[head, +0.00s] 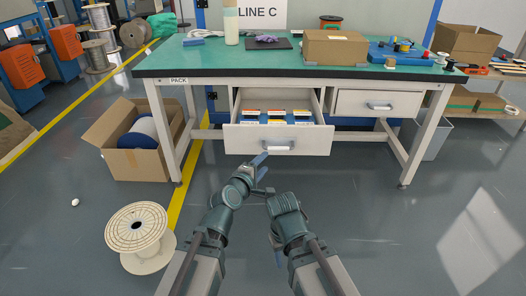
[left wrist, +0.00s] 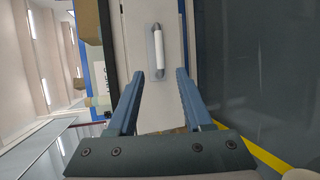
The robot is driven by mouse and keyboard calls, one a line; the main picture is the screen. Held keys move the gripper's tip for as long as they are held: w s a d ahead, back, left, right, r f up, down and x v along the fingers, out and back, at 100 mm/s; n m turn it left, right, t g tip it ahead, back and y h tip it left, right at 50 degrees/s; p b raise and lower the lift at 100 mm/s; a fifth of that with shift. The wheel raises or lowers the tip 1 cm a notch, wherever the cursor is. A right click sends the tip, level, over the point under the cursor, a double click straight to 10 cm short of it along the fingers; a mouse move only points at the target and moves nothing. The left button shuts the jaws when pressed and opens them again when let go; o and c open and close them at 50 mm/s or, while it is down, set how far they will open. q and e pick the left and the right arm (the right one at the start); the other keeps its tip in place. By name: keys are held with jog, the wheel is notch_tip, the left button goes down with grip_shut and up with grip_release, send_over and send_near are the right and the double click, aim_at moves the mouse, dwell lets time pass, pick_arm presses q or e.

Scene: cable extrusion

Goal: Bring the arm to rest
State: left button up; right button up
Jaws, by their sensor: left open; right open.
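My left gripper (head: 262,166) is just in front of the open left drawer (head: 250,140), below and left of its handle (head: 278,145). In the left wrist view its two blue fingers (left wrist: 159,76) are spread with nothing between their tips. The white bar handle (left wrist: 157,53) shows beyond them, and the gripper looks apart from it. My right gripper (head: 276,242) is low at the centre of the head view, mostly hidden by its own arm. A blue-grey finger shows there and it seems empty.
The drawer holds several small boxes (head: 277,117). The right drawer (head: 378,104) is shut. The green-topped bench (head: 260,60) stands ahead. A carton with a cable reel (head: 125,160) and a wooden spool (head: 137,235) stand at left. The floor at right is clear.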

pick_arm(q)
jog(key=s+a+f+m+g+y, duration=0.1)
jog(key=s+a+f+m+g, duration=0.2)
jog(key=f+m, duration=0.25)
jog(key=s+a+f+m+g+y, duration=0.1)
jog(key=s+a+f+m+g, duration=0.1)
jog(key=s+f+m+g, duration=0.3)
jog(key=s+a+f+m+g+y, duration=0.5)
jog(key=s+a, duration=0.3)
jog(key=a, duration=0.3)
jog(key=s+d+r+m+g+p, duration=0.1)
jog(key=s+d+r+m+p, duration=0.15)
jog(key=d, duration=0.35)
jog(key=s+d+r+m+p, duration=0.1)
jog(key=s+d+p, duration=0.1)
jog(key=s+d, duration=0.3)
notch_tip(320, 180, up, 38)
jog(key=w+p, duration=0.1)
jog(key=p, duration=3.6)
jog(key=shift+w+d+n+p, duration=0.25)
jog(key=shift+w+n+p, duration=0.05)
jog(key=shift+n+p, duration=0.1)
jog(key=shift+f, duration=0.15)
jog(key=shift+w, duration=0.1)
